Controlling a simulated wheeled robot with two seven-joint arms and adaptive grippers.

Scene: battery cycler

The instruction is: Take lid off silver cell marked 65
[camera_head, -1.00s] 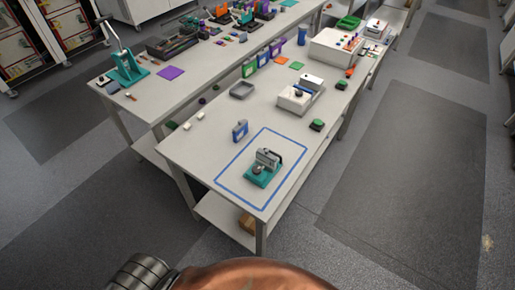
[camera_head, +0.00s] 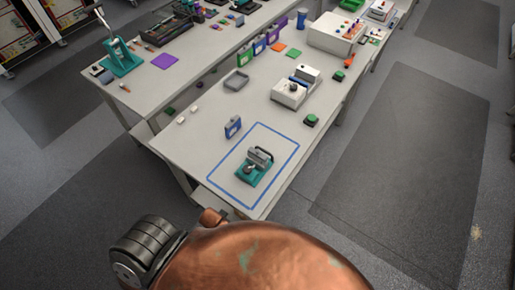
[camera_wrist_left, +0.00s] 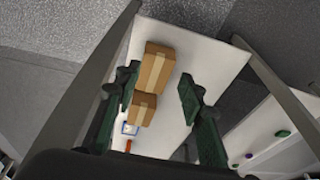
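In the head view, a teal fixture with a silver body and a dark arched part (camera_head: 255,165) stands inside a blue outlined rectangle (camera_head: 284,168) near the table's front end. I cannot read a 65 on anything, so I cannot tell which cell is marked. My left gripper (camera_wrist_left: 158,98) shows only in the left wrist view, with its two dark green fingers spread apart and nothing between the tips. Beyond them is a white surface with cardboard boxes (camera_wrist_left: 156,70). My right gripper is not in view.
A blue case (camera_head: 232,127) stands behind the outline. A grey tray (camera_head: 236,80), a white device (camera_head: 291,92) and a green-topped block (camera_head: 311,120) are farther back on the white table (camera_head: 190,140). A second bench holds a teal press (camera_head: 118,60). Dark floor mats lie right.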

